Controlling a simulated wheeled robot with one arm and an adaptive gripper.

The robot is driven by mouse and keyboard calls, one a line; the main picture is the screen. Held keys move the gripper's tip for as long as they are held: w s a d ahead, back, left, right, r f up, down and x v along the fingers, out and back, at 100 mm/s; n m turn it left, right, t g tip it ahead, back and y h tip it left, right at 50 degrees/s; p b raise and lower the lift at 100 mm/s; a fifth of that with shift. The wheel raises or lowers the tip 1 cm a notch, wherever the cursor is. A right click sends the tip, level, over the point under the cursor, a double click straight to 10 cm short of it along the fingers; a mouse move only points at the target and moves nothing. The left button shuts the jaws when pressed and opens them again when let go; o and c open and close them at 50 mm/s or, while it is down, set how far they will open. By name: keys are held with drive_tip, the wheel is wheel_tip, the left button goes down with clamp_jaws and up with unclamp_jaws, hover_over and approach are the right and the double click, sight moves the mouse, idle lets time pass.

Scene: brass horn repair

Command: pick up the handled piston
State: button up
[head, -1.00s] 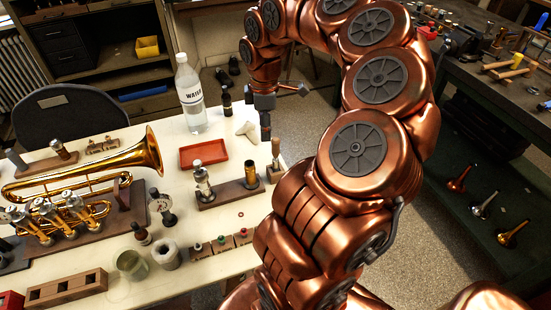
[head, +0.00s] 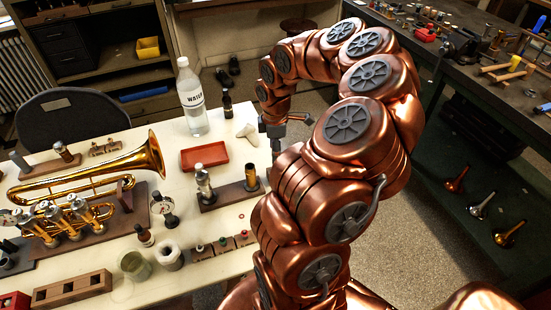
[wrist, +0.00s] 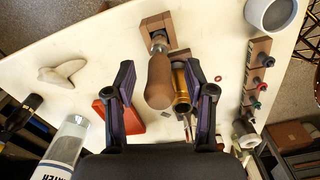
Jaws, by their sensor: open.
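The handled piston (wrist: 159,82), with a brown wooden handle and a metal end, stands in a small wooden block (wrist: 151,24) in the wrist view. In the head view my arm hides it. My gripper (wrist: 159,80) is open, its two dark fingers on either side of the handle in the wrist view. I cannot tell whether the fingers are level with the handle or above it; no contact shows. In the head view my gripper (head: 276,146) points down over the table's right edge area, partly behind my arm.
A brass cylinder (wrist: 181,90) stands close beside the handle, near the right finger. A rack (head: 226,197) holds it and a silver piston (head: 203,182). A red tray (head: 205,156), water bottle (head: 192,103), small dark bottle (head: 228,107) and brass horn (head: 90,180) share the table.

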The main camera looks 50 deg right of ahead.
drive_tip(key=shift+c, duration=0.2)
clamp_jaws()
idle(0.3)
